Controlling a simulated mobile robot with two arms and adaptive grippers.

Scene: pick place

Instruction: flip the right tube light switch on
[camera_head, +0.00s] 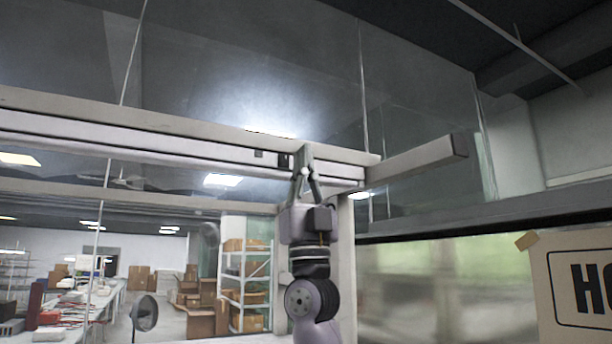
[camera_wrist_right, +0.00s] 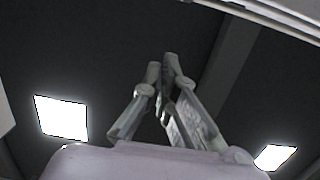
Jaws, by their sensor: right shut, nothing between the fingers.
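A long pale tube light fixture (camera_head: 180,147) runs under a beam across the head view. A small dark switch-like part (camera_head: 284,160) sits on its right section, with a smaller dark square (camera_head: 259,154) to its left. My right gripper (camera_head: 304,149) is raised with its fingers pointing up. The fingers are shut and empty, and their tips overlap the fixture just right of the dark part. I cannot tell if they touch it. The right wrist view shows the closed fingertips (camera_wrist_right: 168,61); no switch is visible there. My left gripper is out of view.
A pale beam end (camera_head: 415,163) juts out at right, near my right arm. A cardboard sign (camera_head: 575,280) is at lower right. Glass panels stand behind, with shelves (camera_head: 245,285) and boxes beyond. In the wrist view, a pale rail (camera_wrist_right: 275,14) crosses the upper right corner.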

